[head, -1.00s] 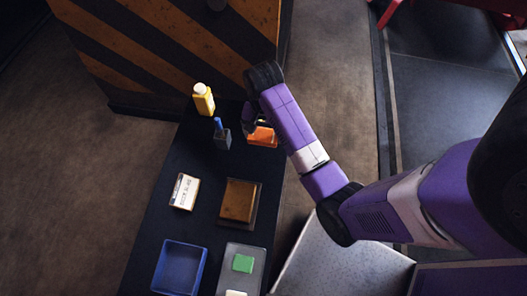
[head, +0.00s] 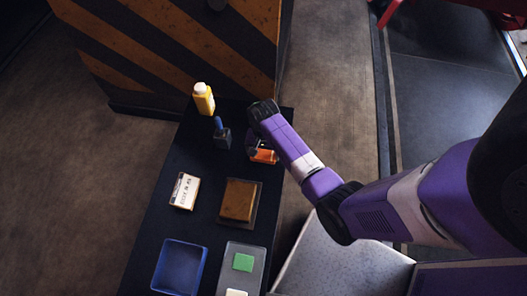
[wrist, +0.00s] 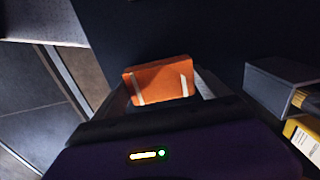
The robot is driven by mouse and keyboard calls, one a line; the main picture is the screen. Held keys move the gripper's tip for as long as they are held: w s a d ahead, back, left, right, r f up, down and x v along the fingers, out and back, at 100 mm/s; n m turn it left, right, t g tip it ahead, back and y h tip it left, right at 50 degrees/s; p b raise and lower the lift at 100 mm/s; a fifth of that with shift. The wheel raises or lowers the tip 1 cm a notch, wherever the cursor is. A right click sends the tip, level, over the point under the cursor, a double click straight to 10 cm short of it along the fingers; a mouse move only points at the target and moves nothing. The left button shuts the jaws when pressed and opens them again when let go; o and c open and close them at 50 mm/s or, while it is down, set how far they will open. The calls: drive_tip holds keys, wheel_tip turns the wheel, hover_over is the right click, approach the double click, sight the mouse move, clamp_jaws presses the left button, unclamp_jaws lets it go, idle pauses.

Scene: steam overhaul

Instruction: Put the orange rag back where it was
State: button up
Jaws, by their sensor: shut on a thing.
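The orange rag (head: 264,156) is at the right edge of the dark table, beyond the brown block, partly hidden by my arm in the head view. In the wrist view the orange rag (wrist: 160,80) sits between the two fingers of my gripper (wrist: 163,88), which is shut on it. In the head view my gripper (head: 252,148) points down at the rag. I cannot tell whether the rag touches the table top.
The dark table (head: 150,232) also holds a yellow bottle (head: 204,99), a dark holder with a blue item (head: 222,136), a white labelled box (head: 185,191), a brown block (head: 239,200), a blue tray (head: 180,267) and a grey tray (head: 229,271) with a green block (head: 243,262).

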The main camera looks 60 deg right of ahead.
drive_tip(key=shift+f, duration=0.1)
drive_tip(key=o, duration=1)
drive_tip(key=shift+o, duration=0.2)
wheel_tip(320, 180, up, 12)
drive_tip(key=n+t+h, duration=0.2)
drive_tip(key=n+t, duration=0.1)
drive_tip(key=n, duration=0.1)
approach(263, 154)
drive_tip(key=s+a+f, duration=0.1)
drive_tip(key=s+a, duration=0.1)
drive_tip(key=s+a+r+n+t, duration=0.3)
drive_tip(key=s+a+t, duration=0.1)
drive_tip(key=a, duration=0.1)
drive_tip(key=s+a+r+n+t, duration=0.2)
drive_tip(key=s+a+r, duration=0.1)
drive_tip(key=r, duration=0.5)
drive_tip(key=s+a+r+n+t+y, duration=0.1)
drive_tip(key=s+a+r+n+t, duration=0.1)
drive_tip(key=r, duration=0.6)
drive_tip(key=s+a+r+n+t+y, duration=0.1)
drive_tip(key=s+a+r+n+t, duration=0.2)
drive_tip(key=r, duration=0.5)
drive_tip(key=shift+s+a+r+t, duration=0.35)
drive_tip(key=shift+s+a+t, duration=0.15)
drive_tip(key=shift+s+a, duration=0.45)
